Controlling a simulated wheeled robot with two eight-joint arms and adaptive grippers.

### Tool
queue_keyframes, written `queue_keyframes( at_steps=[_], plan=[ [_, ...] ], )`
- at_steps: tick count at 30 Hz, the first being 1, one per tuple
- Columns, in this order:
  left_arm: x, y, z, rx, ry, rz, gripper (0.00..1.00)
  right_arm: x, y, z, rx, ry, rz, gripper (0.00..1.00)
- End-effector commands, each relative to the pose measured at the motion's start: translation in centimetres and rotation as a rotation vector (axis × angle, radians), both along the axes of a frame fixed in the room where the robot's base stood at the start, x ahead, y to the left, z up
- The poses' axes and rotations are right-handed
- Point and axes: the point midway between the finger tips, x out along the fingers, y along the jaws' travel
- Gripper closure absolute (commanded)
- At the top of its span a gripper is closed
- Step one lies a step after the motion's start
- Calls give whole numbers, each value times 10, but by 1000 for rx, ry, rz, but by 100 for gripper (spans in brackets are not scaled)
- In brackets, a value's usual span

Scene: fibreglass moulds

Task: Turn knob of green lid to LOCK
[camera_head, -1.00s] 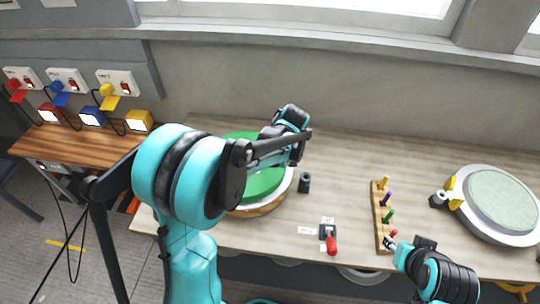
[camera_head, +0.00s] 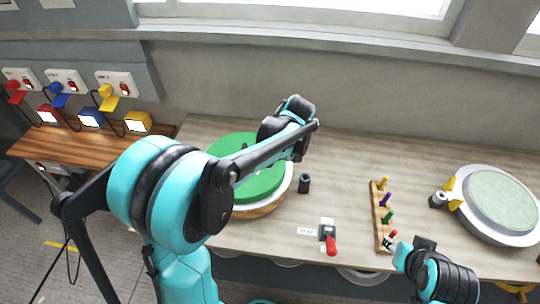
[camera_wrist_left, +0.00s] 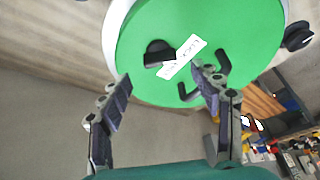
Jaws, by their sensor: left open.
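The green lid (camera_head: 262,184) sits on a round white-rimmed mould at the left of the bench, partly hidden by my left arm. In the left wrist view, the green lid (camera_wrist_left: 150,22) carries a black knob (camera_wrist_left: 158,52) beside a white label (camera_wrist_left: 182,57); its lettering is hard to read. A black bar handle (camera_wrist_left: 218,70) stands up near one finger. My left gripper (camera_wrist_left: 163,84) is open and empty, its fingers apart on the knob's near side. In the head view its fingers are hidden. My right gripper (camera_head: 394,246) is by the peg board; its fingers are too small to judge.
A wooden peg board (camera_head: 378,212) holds several coloured pegs. Another round mould (camera_head: 498,205) is at the right. The bench between cylinder and peg board is clear.

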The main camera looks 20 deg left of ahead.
Motion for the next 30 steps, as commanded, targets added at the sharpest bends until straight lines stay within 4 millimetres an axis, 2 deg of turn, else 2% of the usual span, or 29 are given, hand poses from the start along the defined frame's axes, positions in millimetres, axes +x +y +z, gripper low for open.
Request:
queue_keyframes(
  at_steps=[6,12,30],
  plan=[
    [-9,-16,44,0,1,-2,36,0,0,0,0,0,0,60],
    [-14,-24,66,0,1,0,36,0,0,0,0,0,0,60],
    [-16,-25,70,-1,0,-4,36,0,0,0,0,0,0,60]
  ],
)
